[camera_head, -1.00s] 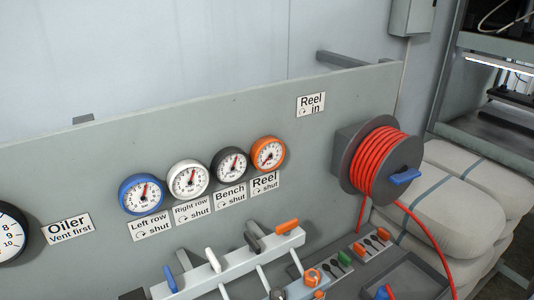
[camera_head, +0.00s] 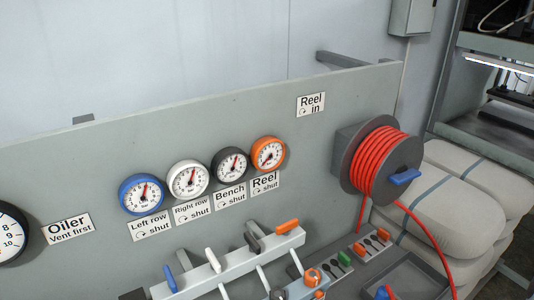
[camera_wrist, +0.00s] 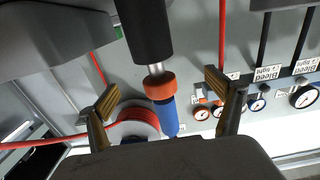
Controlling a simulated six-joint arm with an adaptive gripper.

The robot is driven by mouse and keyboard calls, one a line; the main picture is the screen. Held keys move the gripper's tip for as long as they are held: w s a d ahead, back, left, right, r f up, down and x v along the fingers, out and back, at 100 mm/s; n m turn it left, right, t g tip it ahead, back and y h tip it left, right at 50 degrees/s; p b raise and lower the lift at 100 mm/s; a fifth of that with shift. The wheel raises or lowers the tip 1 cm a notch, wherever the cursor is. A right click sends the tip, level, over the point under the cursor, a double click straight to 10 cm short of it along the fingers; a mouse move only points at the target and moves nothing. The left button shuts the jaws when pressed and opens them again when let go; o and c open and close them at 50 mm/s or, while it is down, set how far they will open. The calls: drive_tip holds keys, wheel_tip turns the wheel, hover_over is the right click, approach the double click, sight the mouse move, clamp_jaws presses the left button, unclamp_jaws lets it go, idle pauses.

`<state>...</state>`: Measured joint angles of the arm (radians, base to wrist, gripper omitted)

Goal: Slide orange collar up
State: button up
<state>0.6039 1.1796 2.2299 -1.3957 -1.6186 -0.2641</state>
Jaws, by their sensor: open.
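In the wrist view, which looks upside down, an orange collar (camera_wrist: 160,86) sits around a rod-like fitting. A silver neck and a thick black cylinder (camera_wrist: 145,30) are on its upper side in the picture, and a blue part (camera_wrist: 168,117) on its lower side. My gripper (camera_wrist: 162,84) is open, one finger on each side of the collar, with a visible gap on both sides. The lower end of the blue part runs behind my gripper body. My gripper does not show in the head view, where I cannot tell this collar for sure.
In the head view, a red hose reel (camera_head: 375,168) with a blue handle hangs on the panel. Several gauges, including an orange-rimmed one (camera_head: 268,154), stand above a lever manifold (camera_head: 240,262). In the wrist view, red hose (camera_wrist: 222,40) runs near the right finger.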

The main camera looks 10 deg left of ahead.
drive_tip(key=shift+s+d, duration=0.1)
idle(0.5)
drive_tip(key=v, duration=0.8)
drive_tip(key=shift+s+d, duration=0.25)
idle(0.9)
idle(0.4)
